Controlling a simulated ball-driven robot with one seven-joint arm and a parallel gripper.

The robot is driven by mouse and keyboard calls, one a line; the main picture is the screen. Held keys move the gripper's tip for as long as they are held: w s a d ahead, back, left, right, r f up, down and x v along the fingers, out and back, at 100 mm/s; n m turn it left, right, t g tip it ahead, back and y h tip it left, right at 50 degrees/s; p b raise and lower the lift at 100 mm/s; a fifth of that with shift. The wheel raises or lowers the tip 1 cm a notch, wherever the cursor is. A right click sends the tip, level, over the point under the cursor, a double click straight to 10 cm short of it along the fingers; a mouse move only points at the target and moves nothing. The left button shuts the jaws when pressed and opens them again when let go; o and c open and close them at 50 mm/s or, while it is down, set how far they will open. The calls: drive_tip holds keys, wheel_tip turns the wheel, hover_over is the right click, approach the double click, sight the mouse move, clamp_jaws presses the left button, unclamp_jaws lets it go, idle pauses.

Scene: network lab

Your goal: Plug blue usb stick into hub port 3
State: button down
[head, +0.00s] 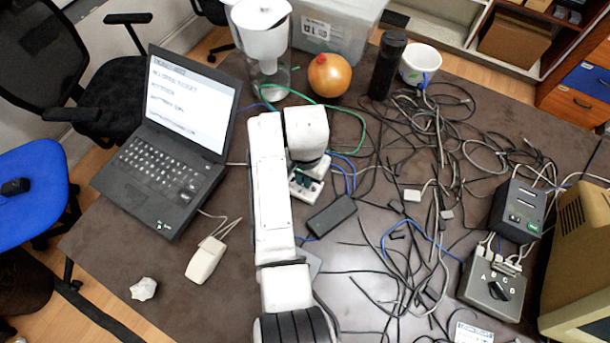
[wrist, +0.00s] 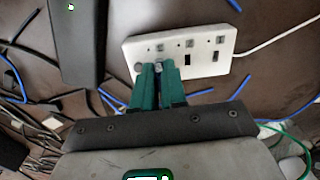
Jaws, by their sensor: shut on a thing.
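The white hub (wrist: 203,60) lies on the dark table in the wrist view, with a row of small square buttons and dark port slots. It also shows under my arm's end in the head view (head: 312,192). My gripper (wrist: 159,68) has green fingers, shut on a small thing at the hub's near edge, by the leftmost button. Only a small greyish-blue bit of the blue usb stick (wrist: 159,64) shows between the fingertips; the rest is hidden. The fingers cover the slot there, so I cannot tell whether the stick is inside it.
A black box (head: 332,215) lies close to the hub. Tangled cables (head: 420,170) cover the table to the right. A laptop (head: 175,140) and a pale mouse (head: 205,260) stand left. A jug (head: 270,60) and an orange round object (head: 329,75) are behind.

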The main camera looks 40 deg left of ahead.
drive_tip(key=shift+f, duration=0.25)
drive_tip(key=c, duration=1.1)
unclamp_jaws()
drive_tip(key=shift+a, duration=0.1)
drive_tip(key=shift+r, duration=0.1)
wheel_tip(320, 180, up, 11)
drive_tip(key=shift+f, duration=0.15)
